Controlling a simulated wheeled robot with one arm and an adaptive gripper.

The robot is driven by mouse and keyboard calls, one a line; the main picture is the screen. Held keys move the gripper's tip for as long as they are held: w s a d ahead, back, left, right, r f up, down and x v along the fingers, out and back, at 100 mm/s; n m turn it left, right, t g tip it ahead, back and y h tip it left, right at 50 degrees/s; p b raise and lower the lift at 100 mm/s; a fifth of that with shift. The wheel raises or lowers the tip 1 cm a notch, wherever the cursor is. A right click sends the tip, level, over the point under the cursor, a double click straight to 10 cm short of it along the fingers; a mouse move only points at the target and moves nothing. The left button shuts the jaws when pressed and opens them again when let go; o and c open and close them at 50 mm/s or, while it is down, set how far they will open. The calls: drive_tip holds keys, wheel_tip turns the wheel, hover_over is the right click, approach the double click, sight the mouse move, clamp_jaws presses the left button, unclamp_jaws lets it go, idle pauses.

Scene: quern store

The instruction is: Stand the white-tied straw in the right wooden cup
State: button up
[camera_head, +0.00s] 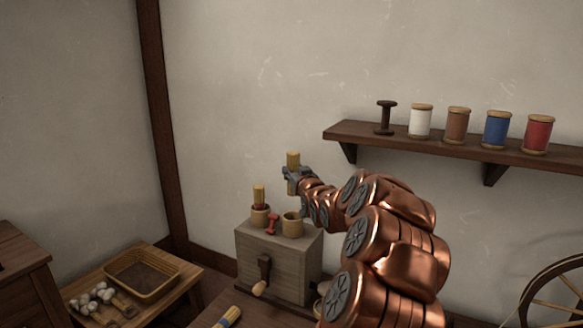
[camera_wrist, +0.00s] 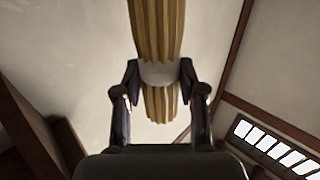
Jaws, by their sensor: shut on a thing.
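My gripper (camera_head: 294,176) is shut on the white-tied straw (camera_head: 293,159), a tan upright bundle. In the wrist view the straw (camera_wrist: 156,30) sits between the two fingers (camera_wrist: 158,76), which close on its white band. The right wooden cup (camera_head: 293,226) stands on top of a grey-brown wooden box, with no straw seen in it. The gripper and straw are in the air above this cup, apart from it. How well the straw lines up with the cup in depth I cannot tell.
The left wooden cup (camera_head: 260,217) holds a red-tied straw (camera_head: 259,195). A small red object (camera_head: 273,225) stands between the cups on the box (camera_head: 266,262). A blue-tied straw (camera_head: 229,317) lies on the table below. A shelf (camera_head: 440,144) with several spools is on the wall at right.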

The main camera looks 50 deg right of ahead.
drive_tip(key=shift+f+b, duration=0.6)
drive_tip(key=shift+f, duration=2.3)
drive_tip(key=shift+f+b, duration=1.8)
drive_tip(key=shift+f, duration=1.05)
drive_tip(key=o, duration=1.2)
drive_tip(key=shift+s, duration=0.1)
drive_tip(key=v, duration=1.2)
drive_tip(key=shift+a, duration=0.1)
